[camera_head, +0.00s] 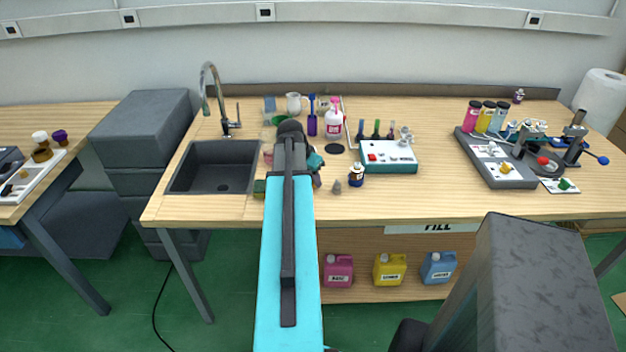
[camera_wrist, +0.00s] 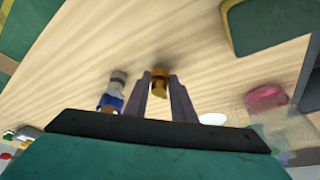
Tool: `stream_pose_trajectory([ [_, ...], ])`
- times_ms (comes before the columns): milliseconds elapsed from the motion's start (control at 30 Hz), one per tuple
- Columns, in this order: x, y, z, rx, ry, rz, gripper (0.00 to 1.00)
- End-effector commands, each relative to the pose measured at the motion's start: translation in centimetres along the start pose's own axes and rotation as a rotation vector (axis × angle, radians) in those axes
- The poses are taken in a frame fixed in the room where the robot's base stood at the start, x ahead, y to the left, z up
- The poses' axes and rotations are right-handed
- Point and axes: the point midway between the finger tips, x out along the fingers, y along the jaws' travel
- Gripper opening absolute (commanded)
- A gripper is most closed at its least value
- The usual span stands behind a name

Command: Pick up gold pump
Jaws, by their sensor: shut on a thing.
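In the wrist view, the gold pump (camera_wrist: 160,82) is small and gold-brown and sits between the two grey fingers of my gripper (camera_wrist: 162,92). The fingers are shut on it. A dark shadow lies on the wood just beyond it; I cannot tell whether the pump touches the table. In the head view my arm covers the pump and the fingertips.
A green sponge (camera_head: 259,188) and a pink beaker (camera_wrist: 267,97) are on the other side, near the sink (camera_head: 213,167).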

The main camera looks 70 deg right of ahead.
Motion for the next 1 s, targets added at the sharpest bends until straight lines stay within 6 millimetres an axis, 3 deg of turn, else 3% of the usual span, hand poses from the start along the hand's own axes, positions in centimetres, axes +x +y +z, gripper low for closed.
stream_pose_trajectory([
  [367,-2.5,0.1,-0.9,0.000,0.000,0.000,0.02],
  [1000,-5.1,5.3,4.2,0.001,-0.001,0.001,0.02],
])
